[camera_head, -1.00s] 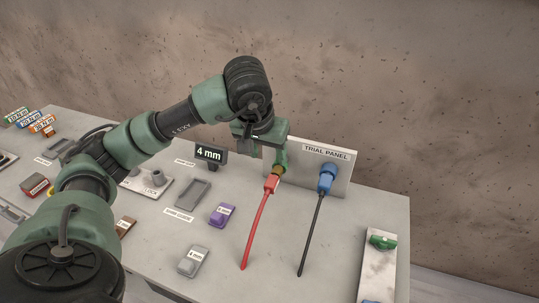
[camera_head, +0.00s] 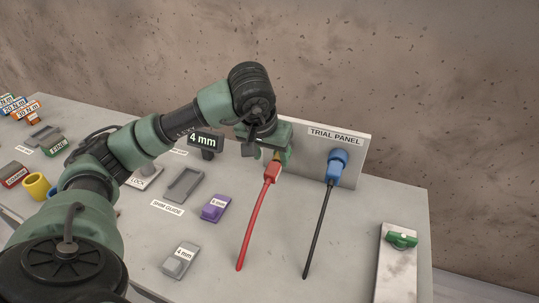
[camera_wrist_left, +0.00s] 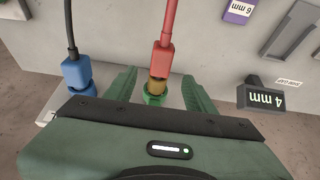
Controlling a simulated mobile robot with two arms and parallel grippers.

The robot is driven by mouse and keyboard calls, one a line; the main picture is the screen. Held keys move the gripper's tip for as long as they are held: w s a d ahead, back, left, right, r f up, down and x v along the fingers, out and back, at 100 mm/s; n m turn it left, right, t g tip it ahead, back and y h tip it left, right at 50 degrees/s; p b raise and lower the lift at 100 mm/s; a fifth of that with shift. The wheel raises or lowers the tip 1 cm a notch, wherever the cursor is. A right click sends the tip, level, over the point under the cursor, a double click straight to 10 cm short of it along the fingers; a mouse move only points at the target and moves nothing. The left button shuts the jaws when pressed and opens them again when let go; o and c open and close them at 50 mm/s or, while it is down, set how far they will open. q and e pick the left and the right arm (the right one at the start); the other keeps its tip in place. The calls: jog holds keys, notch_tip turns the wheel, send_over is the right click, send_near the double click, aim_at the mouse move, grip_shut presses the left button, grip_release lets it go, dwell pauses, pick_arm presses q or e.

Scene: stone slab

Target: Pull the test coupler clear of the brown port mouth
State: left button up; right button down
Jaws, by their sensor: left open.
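The red test coupler (camera_head: 272,172) with its red cable is at the left part of the trial panel (camera_head: 352,152). In the left wrist view the red coupler (camera_wrist_left: 162,58) meets a brown port mouth (camera_wrist_left: 158,86) with a green ring below it. My left gripper (camera_wrist_left: 159,80) is open, with one green finger on each side of the brown mouth and a visible gap on both sides. In the head view my left gripper (camera_head: 278,153) is in front of the panel and hides most of that port. My right gripper is not in view.
A blue coupler (camera_head: 335,172) with a black cable sits beside it in the panel. A 4 mm sign (camera_head: 206,141) stands left of the gripper. A purple block (camera_head: 216,208), a grey 4 mm block (camera_head: 181,260) and a shim guide tray (camera_head: 184,185) lie on the slab.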

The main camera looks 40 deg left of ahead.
aim_at(273, 166)
pick_arm(q)
jog(key=p+x, duration=0.1)
jog(key=x, duration=0.5)
jog(key=shift+w+a+f, duration=0.1)
jog(key=shift+w+f, duration=0.05)
jog(key=shift+f, duration=0.05)
grip_shut()
